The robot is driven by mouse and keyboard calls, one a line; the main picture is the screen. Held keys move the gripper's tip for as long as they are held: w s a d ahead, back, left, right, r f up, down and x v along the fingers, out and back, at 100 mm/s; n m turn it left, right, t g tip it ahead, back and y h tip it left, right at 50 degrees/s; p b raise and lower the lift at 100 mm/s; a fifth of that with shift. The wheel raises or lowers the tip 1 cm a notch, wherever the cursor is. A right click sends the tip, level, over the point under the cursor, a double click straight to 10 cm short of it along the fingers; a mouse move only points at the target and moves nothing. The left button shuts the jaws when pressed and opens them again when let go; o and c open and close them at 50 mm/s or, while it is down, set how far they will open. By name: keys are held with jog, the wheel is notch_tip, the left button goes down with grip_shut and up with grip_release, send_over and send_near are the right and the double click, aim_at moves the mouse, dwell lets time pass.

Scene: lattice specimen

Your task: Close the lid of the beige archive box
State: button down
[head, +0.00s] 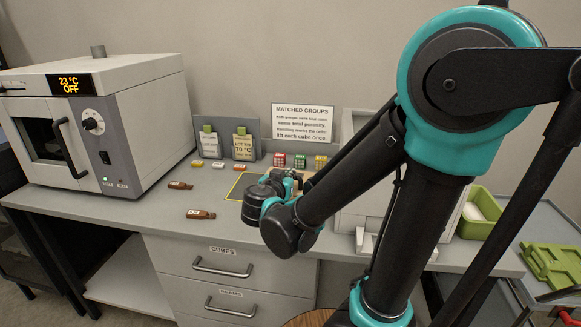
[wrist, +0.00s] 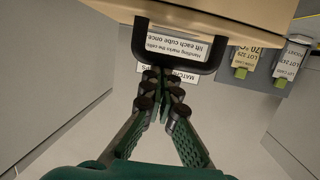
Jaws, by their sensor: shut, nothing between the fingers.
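A beige surface (wrist: 210,15) with a black loop handle (wrist: 206,60) fills the top of the wrist view, which is seen upside down; it looks like part of the beige archive box. In the head view only a small tan patch (head: 309,178) shows behind my arm. Whether its lid is open or shut cannot be told. My gripper (wrist: 164,82) is shut and empty, with its fingertips near the handle's left end in the wrist view. Contact with the handle cannot be told. In the head view my arm hides the fingertips.
A grey oven (head: 150,115) stands at the left of the bench. Two brown bottles (head: 200,214) lie in front of it. Small coloured cubes (head: 299,161) and a sign (head: 303,122) are at the back. A green bin (head: 483,211) stands at the right.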

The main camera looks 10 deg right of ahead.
jog(key=shift+s+f, duration=0.3)
jog(key=shift+f, duration=0.2)
dwell(0.3)
